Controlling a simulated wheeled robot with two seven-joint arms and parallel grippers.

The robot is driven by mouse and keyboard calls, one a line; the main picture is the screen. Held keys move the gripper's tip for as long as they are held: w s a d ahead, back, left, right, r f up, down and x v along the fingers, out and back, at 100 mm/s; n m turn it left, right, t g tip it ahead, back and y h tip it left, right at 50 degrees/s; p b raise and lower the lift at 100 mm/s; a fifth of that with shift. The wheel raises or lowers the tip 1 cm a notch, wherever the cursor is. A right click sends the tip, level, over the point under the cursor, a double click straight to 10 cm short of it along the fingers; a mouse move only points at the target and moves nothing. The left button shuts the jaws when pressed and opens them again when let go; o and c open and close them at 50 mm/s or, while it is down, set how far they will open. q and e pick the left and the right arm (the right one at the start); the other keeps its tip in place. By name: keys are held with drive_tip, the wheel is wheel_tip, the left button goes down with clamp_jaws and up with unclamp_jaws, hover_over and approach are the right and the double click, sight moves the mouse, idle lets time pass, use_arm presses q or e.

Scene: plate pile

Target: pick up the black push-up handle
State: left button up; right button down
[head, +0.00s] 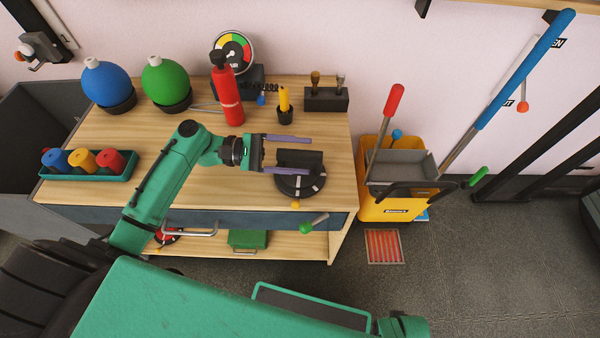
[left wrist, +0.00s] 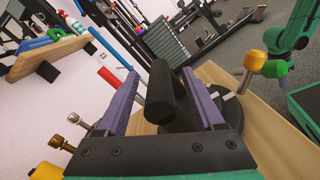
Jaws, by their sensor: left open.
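The black push-up handle (head: 301,158) stands near the right end of the wooden workbench, on or above a dark round base (head: 301,187). My left gripper (head: 311,155) is open, with one purple finger on the far side of the handle's grip and one on the near side. In the left wrist view the dark cylindrical grip (left wrist: 160,92) lies between the two purple fingers of my left gripper (left wrist: 160,84), with a gap visible on the left side. Contact on the right side is hard to tell.
A red extinguisher-like bottle (head: 228,95), a yellow item in a black pot (head: 285,105) and a black block with stamps (head: 326,99) stand behind. A green tray (head: 88,178) with coloured knobs is left. A yellow mop bucket (head: 385,208) stands right of the bench (head: 230,196).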

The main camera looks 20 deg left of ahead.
use_arm(q)
drive_tip(key=shift+d, duration=0.2)
clamp_jaws()
drive_tip(key=shift+a+r, duration=0.1)
drive_tip(key=shift+r, duration=0.05)
idle(1.1)
